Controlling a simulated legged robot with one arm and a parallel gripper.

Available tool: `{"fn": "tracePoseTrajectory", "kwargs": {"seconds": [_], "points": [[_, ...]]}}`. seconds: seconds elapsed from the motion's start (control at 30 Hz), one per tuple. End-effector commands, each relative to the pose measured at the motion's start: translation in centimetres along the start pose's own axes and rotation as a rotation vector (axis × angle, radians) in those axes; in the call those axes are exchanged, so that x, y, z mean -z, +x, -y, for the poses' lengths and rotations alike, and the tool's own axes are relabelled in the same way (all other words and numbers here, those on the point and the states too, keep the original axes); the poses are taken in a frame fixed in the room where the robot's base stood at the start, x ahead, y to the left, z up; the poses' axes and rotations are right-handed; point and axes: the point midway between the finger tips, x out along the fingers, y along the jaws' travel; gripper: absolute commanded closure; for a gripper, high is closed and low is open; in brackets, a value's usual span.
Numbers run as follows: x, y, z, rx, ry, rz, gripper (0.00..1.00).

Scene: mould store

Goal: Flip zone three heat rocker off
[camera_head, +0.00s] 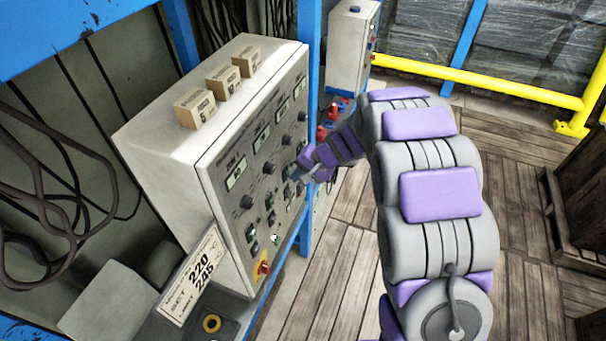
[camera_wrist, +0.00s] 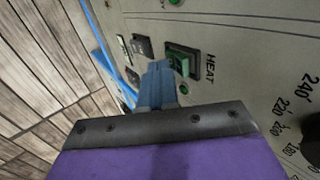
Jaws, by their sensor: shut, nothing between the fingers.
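The grey control panel (camera_head: 255,165) has several columns, each with a display, a knob and rockers. In the wrist view, a green-lit rocker (camera_wrist: 181,61) in a black frame is marked HEAT; its zone label is out of view. A small green lamp (camera_wrist: 184,88) is beside it. My gripper (camera_head: 303,179) is at the panel's right half and hides some rockers there. Its blue fingers (camera_wrist: 158,74) are shut and empty, with the tips just beside the HEAT rocker's frame. I cannot tell if they touch it.
A dial (camera_wrist: 311,150) with temperature numbers is at the wrist view's right. A dark switch (camera_wrist: 141,45) lies left of the rocker. A red knob (camera_head: 263,269) is at the panel's lower corner. Three small boxes (camera_head: 222,82) stand on the cabinet. A blue post (camera_head: 311,60) rises behind it.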

Motion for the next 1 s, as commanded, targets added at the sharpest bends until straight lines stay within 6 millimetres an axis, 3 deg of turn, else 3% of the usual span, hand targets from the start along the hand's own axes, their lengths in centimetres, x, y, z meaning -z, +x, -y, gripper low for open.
{"fn": "tracePoseTrajectory", "kwargs": {"seconds": [0.5,1.0], "points": [[0.0,-1.3,1.1,-0.001,-0.001,-0.002,1.0],[0.3,-1.7,0.3,0.001,0.001,-0.002,1.0]]}}
